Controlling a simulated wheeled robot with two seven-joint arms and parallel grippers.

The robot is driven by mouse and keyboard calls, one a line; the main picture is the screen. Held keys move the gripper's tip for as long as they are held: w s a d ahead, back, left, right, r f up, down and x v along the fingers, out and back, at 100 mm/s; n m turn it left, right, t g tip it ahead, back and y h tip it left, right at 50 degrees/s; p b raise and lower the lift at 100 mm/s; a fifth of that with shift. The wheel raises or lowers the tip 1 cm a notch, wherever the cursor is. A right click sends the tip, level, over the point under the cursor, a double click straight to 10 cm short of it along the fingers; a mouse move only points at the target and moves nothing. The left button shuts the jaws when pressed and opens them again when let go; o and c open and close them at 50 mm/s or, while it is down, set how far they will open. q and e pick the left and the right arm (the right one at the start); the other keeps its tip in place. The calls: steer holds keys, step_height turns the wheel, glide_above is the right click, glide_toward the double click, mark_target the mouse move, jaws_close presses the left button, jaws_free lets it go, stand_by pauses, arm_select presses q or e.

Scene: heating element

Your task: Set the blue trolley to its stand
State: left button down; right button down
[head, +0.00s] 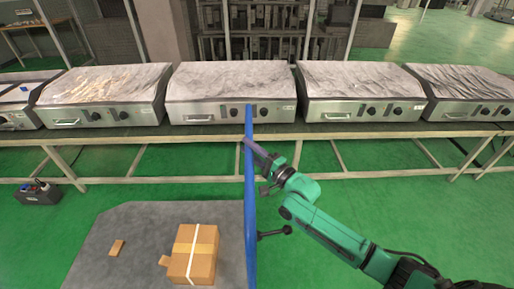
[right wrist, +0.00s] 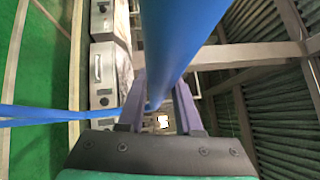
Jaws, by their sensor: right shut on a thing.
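The blue trolley has a dark grey flat deck (head: 135,235) and a blue upright handle frame (head: 251,205), seen nearly edge-on in the head view. The deck lies at the lower left, on the green floor. My right gripper (head: 254,149) is shut on the upper part of the blue handle. In the right wrist view the thick blue bar (right wrist: 180,40) runs between the two purple fingers (right wrist: 162,105). My left gripper is not in view. I cannot make out a stand for the trolley.
A taped cardboard box (head: 193,254) and small brown pieces (head: 117,247) lie on the deck. A long workbench (head: 330,131) with several metal heating units (head: 232,92) runs across ahead. A black toolbox (head: 38,193) stands on the floor at left. Green floor at right is clear.

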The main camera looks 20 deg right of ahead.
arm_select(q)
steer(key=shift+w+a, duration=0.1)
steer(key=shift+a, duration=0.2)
arm_select(e)
steer(key=shift+w+a+f, duration=0.15)
steer(key=shift+w+a, duration=0.05)
steer(key=shift+a, duration=0.55)
steer(key=shift+d, duration=0.1)
steer(key=c, duration=0.6)
jaws_free()
steer(key=shift+d, duration=0.1)
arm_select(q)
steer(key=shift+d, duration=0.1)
arm_select(e)
steer(key=shift+s, duration=0.1)
arm_select(q)
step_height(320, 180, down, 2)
steer(key=shift+b, duration=1.05)
arm_select(e)
steer(key=v, duration=1.4)
steer(key=shift+s, duration=0.25)
steer(key=shift+d, duration=0.15)
